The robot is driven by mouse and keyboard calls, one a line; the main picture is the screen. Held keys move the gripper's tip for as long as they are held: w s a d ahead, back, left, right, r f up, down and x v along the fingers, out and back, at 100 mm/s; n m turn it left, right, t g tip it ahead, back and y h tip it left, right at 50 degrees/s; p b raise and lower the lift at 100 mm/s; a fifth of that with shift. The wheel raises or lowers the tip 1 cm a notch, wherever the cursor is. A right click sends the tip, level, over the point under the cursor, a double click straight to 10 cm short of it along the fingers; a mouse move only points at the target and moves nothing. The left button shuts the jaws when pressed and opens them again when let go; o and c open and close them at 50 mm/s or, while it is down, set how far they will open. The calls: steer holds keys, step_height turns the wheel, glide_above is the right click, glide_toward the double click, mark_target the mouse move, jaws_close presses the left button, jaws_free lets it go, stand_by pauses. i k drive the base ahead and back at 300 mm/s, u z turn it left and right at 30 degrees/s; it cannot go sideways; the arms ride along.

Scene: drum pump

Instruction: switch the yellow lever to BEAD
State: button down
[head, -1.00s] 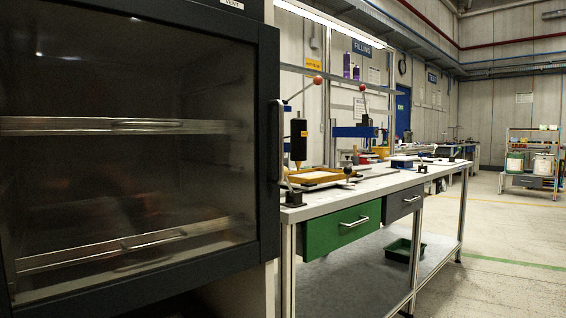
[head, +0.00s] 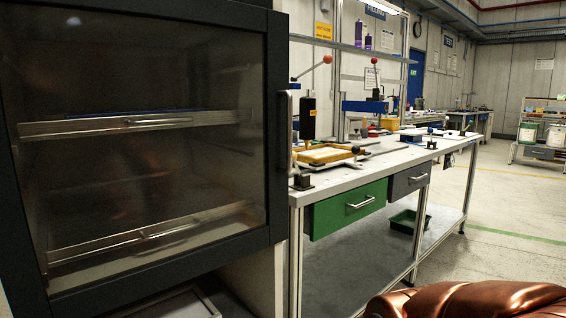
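I cannot make out a yellow lever or a BEAD marking in the head view. On the workbench (head: 270,250) stand a black upright cartridge-like part (head: 308,118) with a small orange label and a lever arm with a red ball knob (head: 327,59). A yellow-rimmed tray (head: 328,154) lies beside them. A second red knob (head: 374,61) stands above a blue press-like fixture (head: 365,106) further back. My gripper is not in view.
A dark glass-fronted cabinet (head: 150,270) fills the left side, close to me. The bench has a green drawer (head: 335,212), a grey drawer (head: 408,180) and a green bin (head: 410,222) on its lower shelf. Open floor (head: 510,205) lies to the right.

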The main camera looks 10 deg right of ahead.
mark_target(295, 157)
steer(key=u, duration=2.3)
steer(key=k, duration=0.6)
steer(key=z, duration=0.7)
